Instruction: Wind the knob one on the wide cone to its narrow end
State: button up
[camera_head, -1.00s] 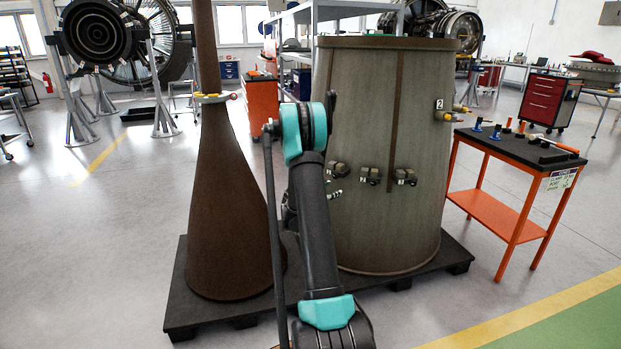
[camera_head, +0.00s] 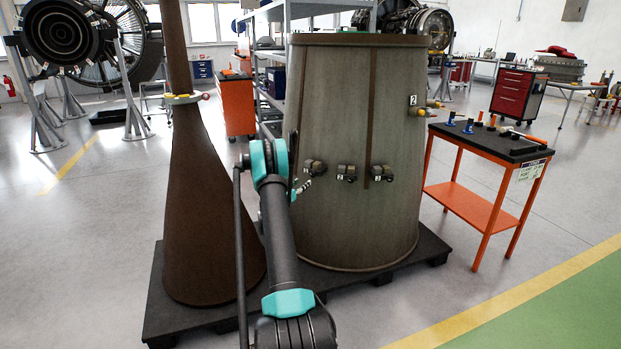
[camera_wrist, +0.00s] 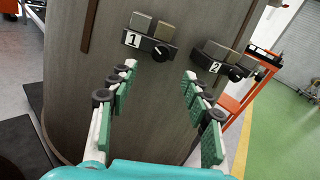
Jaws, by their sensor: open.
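The wide cone (camera_head: 335,110) is a large grey-brown body standing wide end down on a pallet. Several small dark units sit on its side. In the wrist view, the unit labelled 1 (camera_wrist: 132,39) has two blocks on top and a round black knob (camera_wrist: 160,53) with a light mark. A similar unit labelled 2 (camera_wrist: 214,67) has its knob to the right. My gripper (camera_wrist: 157,103) is open and empty, its green-padded fingers spread below unit 1 in the picture, apart from the knob. In the head view, my arm mostly hides the gripper beside the cone.
A slim brown cone (camera_head: 205,220) stands left on the same pallet (camera_head: 410,258), close to my arm. An orange cart (camera_head: 465,205) with tools on top stands right. A numbered unit with yellow parts (camera_head: 418,105) sticks out of the cone's right side. Floor is free at the front right.

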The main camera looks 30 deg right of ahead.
aim_at(312, 176)
jog(key=x, duration=0.9)
jog(key=shift+w+d, duration=0.1)
jog(key=shift+d, duration=0.1)
grip_shut()
